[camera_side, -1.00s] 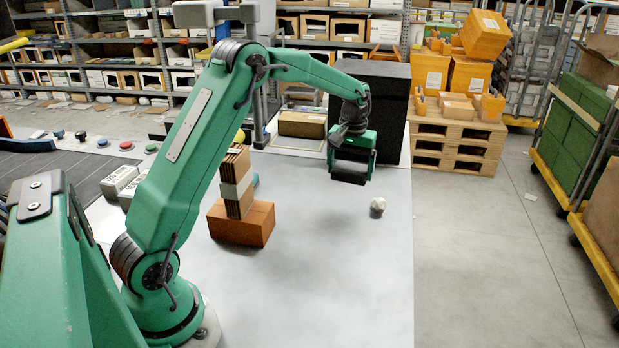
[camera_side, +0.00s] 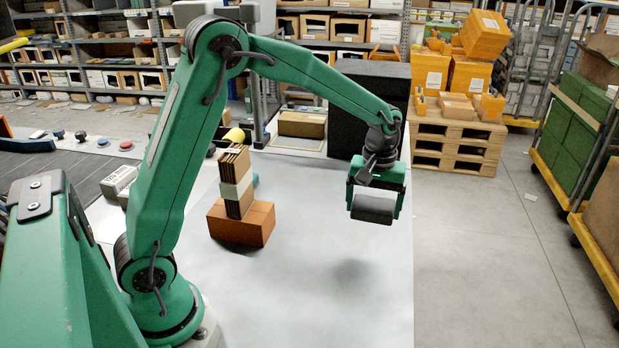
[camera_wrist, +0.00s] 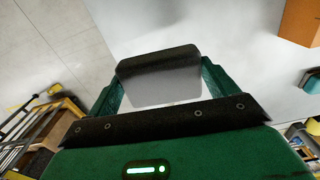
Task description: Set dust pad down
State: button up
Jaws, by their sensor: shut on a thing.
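My gripper (camera_side: 374,210) is shut on a dark grey block-like pad, the dust pad (camera_side: 371,205). The pad lies crosswise between the two green fingers. In the wrist view the pad (camera_wrist: 158,62) spans the gap between the fingers (camera_wrist: 160,88). It is held above the pale grey work surface (camera_side: 300,300), with a soft shadow on the surface below and no contact visible. The pad's underside is hidden.
An orange-brown brick (camera_side: 240,226) stands left of my gripper, with a banded cardboard stack (camera_side: 235,172) on it. A black cabinet (camera_side: 345,120) stands behind. The surface's right edge (camera_side: 412,280) is near my gripper. The front middle is clear.

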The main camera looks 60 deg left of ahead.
jog(key=s+d, duration=1)
send_over(355, 263)
jog(key=shift+n, duration=0.4)
notch_tip(355, 263, down, 8)
jog(key=shift+r, duration=0.2)
jog(key=shift+f, duration=1.95)
jog(key=shift+f, duration=0.2)
jog(key=o, duration=0.8)
jog(key=shift+r, duration=0.1)
